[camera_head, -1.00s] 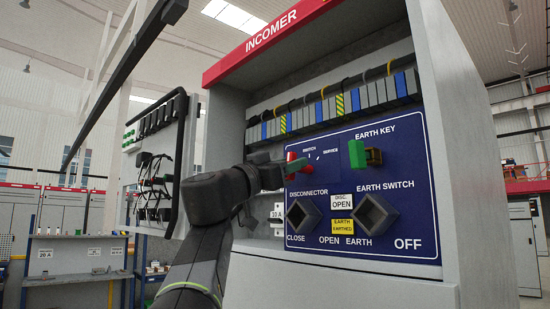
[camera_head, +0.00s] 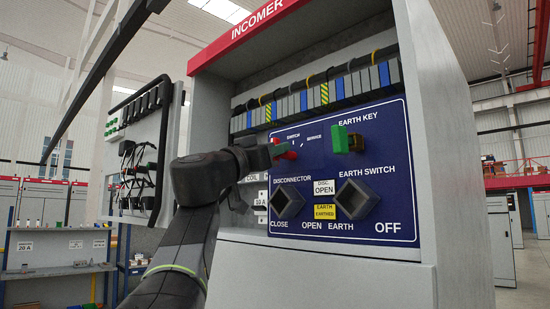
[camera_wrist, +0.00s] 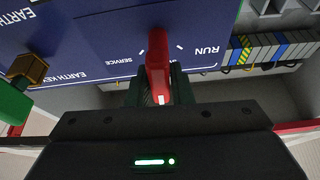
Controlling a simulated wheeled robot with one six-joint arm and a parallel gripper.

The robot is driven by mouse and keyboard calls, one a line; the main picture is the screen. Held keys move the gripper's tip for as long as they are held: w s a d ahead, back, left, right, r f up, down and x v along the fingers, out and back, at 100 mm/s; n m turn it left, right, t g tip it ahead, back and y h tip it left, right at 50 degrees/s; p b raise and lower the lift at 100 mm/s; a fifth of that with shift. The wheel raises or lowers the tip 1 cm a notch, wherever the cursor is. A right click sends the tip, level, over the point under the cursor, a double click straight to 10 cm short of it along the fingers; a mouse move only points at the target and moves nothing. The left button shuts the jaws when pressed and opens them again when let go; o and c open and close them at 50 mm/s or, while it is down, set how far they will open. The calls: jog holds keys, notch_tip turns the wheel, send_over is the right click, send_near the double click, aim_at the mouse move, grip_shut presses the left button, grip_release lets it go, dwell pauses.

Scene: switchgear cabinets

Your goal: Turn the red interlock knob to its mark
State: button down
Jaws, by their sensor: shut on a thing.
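The red interlock knob (camera_head: 288,151) is on the upper part of the blue panel (camera_head: 400,195), below the terminal row. My gripper (camera_head: 277,149) reaches it from the left in the head view. In the wrist view the red knob (camera_wrist: 157,62) stands between the two dark fingers of my gripper (camera_wrist: 159,85), which is shut on it. A white line shows on the knob's near end. White ticks lie around the knob, with the printed words SERVICE and RUN upside down. The knob's base and exact pointing are partly hidden by the fingers.
A green key (camera_head: 340,139) in a brass-coloured lock (camera_head: 355,142) is right of the knob. Below are two square sockets, disconnector (camera_head: 287,203) and earth switch (camera_head: 356,199). The cabinet's right side wall (camera_head: 432,170) stands beside the panel. A workbench (camera_head: 60,268) is far left.

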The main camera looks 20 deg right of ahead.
jog(key=shift+n+t, duration=0.4)
jog(key=shift+n, duration=0.2)
jog(key=c, duration=1.4)
grip_release()
jog(key=shift+o, duration=0.2)
jog(key=shift+a+f, duration=0.1)
jog(key=shift+s+a+f+b, duration=0.1)
jog(key=shift+a+f+b, duration=0.15)
jog(key=shift+b, duration=0.25)
jog(key=b+v, duration=0.5)
jog(key=v, duration=0.7)
jog(key=shift+s+a, duration=0.2)
jog(key=shift+a, duration=0.3)
jog(key=shift+r, duration=0.15)
jog(key=p+x, duration=0.5)
jog(key=x, duration=0.9)
jog(key=shift+p, duration=0.4)
jog(key=shift+f, duration=0.2)
